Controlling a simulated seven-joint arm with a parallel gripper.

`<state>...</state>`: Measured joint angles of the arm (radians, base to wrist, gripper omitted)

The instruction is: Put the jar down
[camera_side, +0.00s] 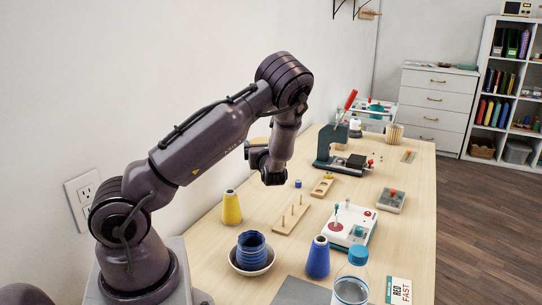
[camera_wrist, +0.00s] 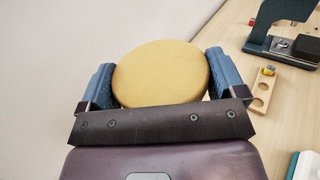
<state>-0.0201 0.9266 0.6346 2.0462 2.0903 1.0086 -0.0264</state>
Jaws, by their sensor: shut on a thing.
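My gripper (camera_wrist: 159,80) is shut on the jar, with one blue-grey finger on each side of its round tan lid (camera_wrist: 160,66). The lid's top fills the space between the fingers in the wrist view. In the side view my gripper (camera_side: 257,157) is near the wall, above the far left part of the table. Only a tan sliver of the jar (camera_side: 257,140) shows there. The jar's body and base are hidden by my gripper and the lid, so I cannot tell how high it is above the table.
A teal press (camera_side: 325,147) stands to the right of the gripper. A wooden block with holes (camera_side: 322,187), a small blue spool (camera_side: 298,183) and a pegged board (camera_side: 291,215) lie nearer. A yellow cone (camera_side: 231,208) stands near the wall. Bare wood shows between them.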

